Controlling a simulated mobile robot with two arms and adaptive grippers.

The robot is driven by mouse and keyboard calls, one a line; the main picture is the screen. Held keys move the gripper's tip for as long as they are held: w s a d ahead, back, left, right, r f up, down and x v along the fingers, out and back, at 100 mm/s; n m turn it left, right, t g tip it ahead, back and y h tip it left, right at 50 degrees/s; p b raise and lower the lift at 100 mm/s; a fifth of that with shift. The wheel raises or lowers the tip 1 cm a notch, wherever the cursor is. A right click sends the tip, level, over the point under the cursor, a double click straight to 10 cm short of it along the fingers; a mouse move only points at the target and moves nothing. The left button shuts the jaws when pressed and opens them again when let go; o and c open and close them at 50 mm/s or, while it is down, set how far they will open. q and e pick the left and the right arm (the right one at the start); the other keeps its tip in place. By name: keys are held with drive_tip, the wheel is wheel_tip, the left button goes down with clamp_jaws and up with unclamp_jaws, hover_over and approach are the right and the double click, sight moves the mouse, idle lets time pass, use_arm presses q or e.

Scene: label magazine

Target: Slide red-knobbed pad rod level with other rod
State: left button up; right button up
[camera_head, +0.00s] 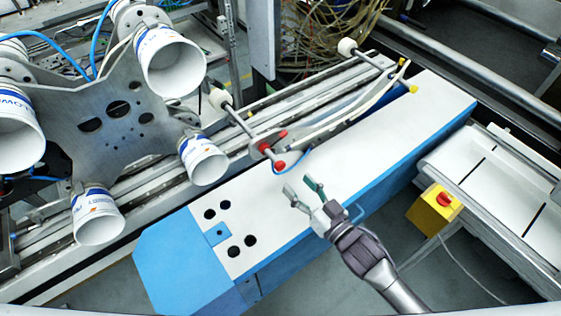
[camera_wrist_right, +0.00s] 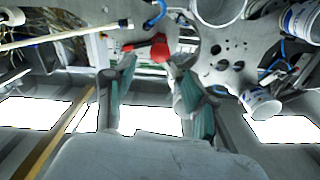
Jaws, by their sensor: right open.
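The red-knobbed rod runs slanting across the rail in the head view, with a pale cylindrical pad (camera_head: 220,98) at its far end and a red knob (camera_head: 279,166) at its near end. A red clamp part (camera_head: 265,147) sits on it. The other rod (camera_head: 370,60) has a pale pad (camera_head: 347,46) and yellow knobs (camera_head: 412,89). My right gripper (camera_head: 301,187) is open and empty, just in front of the red knob and apart from it. In the wrist view, the red knob (camera_wrist_right: 159,47) appears beyond the open fingertips (camera_wrist_right: 150,68). My left gripper is not in view.
A white-topped blue housing (camera_head: 350,150) lies beneath the gripper. A metal plate with several white cups (camera_head: 170,65) stands left of the rod. A yellow box with a red button (camera_head: 434,208) is at right.

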sight(283, 168)
drive_tip(key=p+x, duration=0.1)
drive_tip(key=x, duration=0.7)
drive_tip(key=shift+w+a, duration=0.1)
drive_tip(key=shift+w, duration=0.05)
clamp_jaws()
